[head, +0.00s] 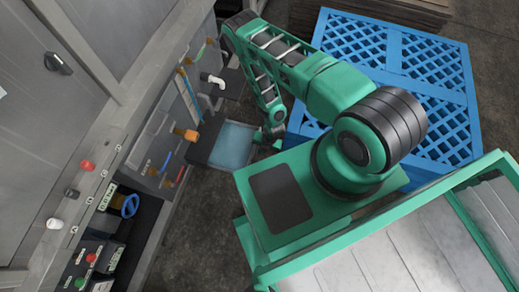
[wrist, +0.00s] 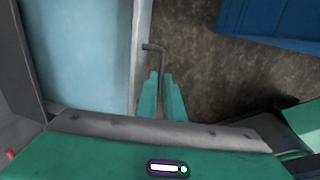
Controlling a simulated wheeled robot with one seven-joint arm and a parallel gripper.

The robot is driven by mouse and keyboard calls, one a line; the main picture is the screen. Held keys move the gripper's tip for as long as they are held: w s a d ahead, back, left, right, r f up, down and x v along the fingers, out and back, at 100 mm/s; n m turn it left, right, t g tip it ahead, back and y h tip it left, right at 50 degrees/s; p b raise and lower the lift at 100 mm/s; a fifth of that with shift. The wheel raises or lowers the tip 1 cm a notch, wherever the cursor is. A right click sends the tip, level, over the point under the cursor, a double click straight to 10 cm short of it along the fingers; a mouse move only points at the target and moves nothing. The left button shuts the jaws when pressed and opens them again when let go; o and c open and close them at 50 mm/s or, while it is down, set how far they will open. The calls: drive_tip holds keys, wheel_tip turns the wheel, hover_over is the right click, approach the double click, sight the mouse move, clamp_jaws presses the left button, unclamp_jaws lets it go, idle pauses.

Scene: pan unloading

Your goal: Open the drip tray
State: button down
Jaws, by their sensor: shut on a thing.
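The drip tray (head: 233,145) has a light blue inside and a grey rim. In the head view it sticks out from the machine's lower front. In the wrist view the tray (wrist: 90,60) fills the upper left, with its pale outer wall running beside the fingers. My gripper (head: 274,132) is at the tray's outer side. In the wrist view the green fingers of my gripper (wrist: 161,95) are shut on the tray's thin grey handle (wrist: 153,47). The handle's lower part is hidden between the fingers.
The grey machine (head: 140,60) with knobs, valves and a blue handwheel (head: 130,205) stands at left. Blue lattice crates (head: 430,60) stand close behind my arm at right. Bare dark floor (head: 200,235) lies in front of the tray.

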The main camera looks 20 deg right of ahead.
drive_tip(key=c, duration=1.9)
unclamp_jaws()
drive_tip(key=shift+w, duration=0.1)
wheel_tip(320, 180, up, 10)
drive_tip(key=s+d, duration=0.1)
drive_tip(key=shift+s+d+r, duration=0.15)
drive_tip(key=shift+d+r, duration=0.1)
drive_tip(key=shift+d, duration=0.1)
